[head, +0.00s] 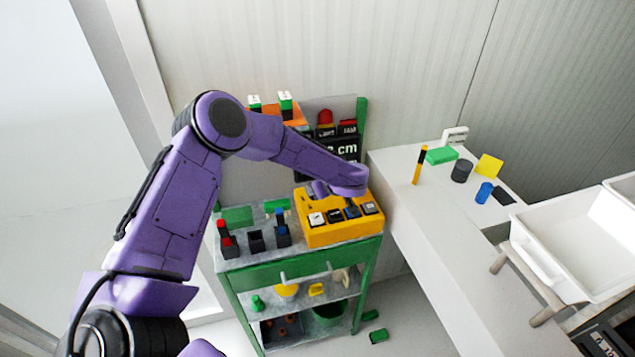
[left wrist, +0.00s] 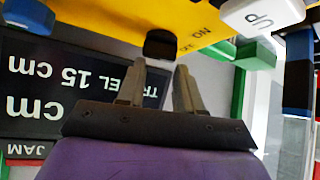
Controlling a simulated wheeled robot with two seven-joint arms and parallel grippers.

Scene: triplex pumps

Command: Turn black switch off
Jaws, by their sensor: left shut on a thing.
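In the left wrist view a black switch (left wrist: 160,43) sits at the edge of a yellow panel with upside-down lettering. My left gripper (left wrist: 160,68) is shut on the black switch, one grey finger on each side of it. In the head view my left arm reaches over the yellow control box (head: 345,235) on the green cart. The box carries several switches, and my arm's end hides part of it and the fingertips. My right gripper is not in view.
A display reading "TRAVEL 15 cm" (left wrist: 25,110) and a white button marked UP (left wrist: 262,14) show in the left wrist view. Red (head: 226,238) and blue (head: 282,228) pieces stand on the cart's left. A white counter (head: 395,205) with small parts lies right.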

